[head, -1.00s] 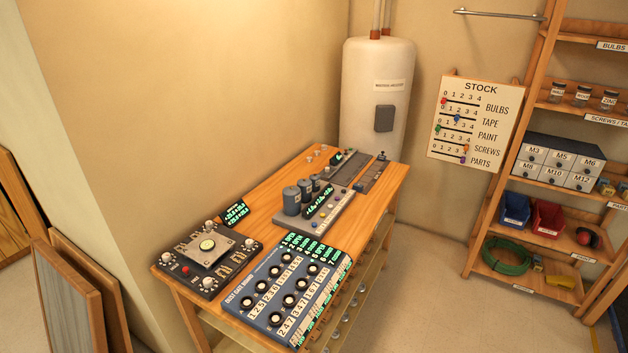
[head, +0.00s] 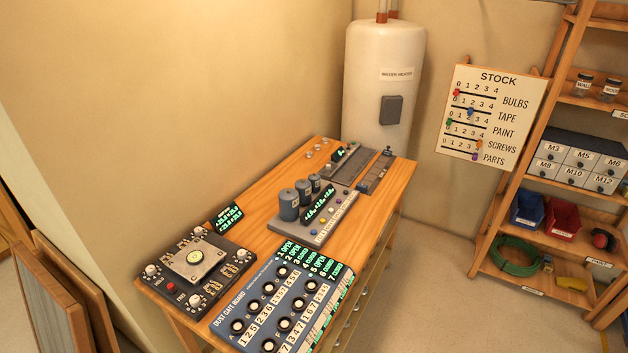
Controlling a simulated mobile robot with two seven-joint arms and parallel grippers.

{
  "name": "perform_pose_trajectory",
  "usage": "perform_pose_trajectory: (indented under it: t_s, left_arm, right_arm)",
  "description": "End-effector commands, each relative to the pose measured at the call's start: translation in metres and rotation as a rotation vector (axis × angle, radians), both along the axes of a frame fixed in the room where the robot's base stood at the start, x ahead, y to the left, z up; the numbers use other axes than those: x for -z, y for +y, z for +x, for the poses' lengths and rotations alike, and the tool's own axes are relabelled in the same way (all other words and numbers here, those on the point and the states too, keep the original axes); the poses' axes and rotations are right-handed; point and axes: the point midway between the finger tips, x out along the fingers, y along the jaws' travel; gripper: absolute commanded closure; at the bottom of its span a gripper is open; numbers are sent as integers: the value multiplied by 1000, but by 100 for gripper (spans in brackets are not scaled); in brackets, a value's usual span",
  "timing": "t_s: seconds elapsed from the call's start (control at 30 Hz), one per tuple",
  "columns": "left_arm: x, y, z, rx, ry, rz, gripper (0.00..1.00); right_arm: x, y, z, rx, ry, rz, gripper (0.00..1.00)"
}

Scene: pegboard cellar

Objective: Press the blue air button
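A grey device (head: 291,226) with three dark blue-grey canisters (head: 288,204) and a green-lit display (head: 320,203) stands in the middle of the wooden bench in the head view. A row of small coloured buttons (head: 322,225) runs along its right edge; one looks yellow and one purple. A bluish one seems to be at the near end of the row, but they are too small for me to be sure which is the blue air button. Neither of my grippers is in view.
A dust gate board (head: 245,306) and a dark box with a square plate (head: 195,258) fill the bench's near end. Grey panels (head: 375,173) lie at the far end. A water heater (head: 383,80), stock board (head: 490,112) and shelves stand behind. Floor right of the bench (head: 430,290) is clear.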

Motion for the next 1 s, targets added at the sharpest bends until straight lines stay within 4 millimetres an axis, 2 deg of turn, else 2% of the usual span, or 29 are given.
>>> perform_pose_trajectory:
  t_s: [0.07, 0.33, 1.0]
  left_arm:
    - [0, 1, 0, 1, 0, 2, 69]
    - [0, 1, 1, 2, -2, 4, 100]
    - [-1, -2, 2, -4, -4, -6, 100]
  right_arm:
    - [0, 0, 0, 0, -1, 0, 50]
    - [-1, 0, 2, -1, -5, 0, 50]
    - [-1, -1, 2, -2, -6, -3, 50]
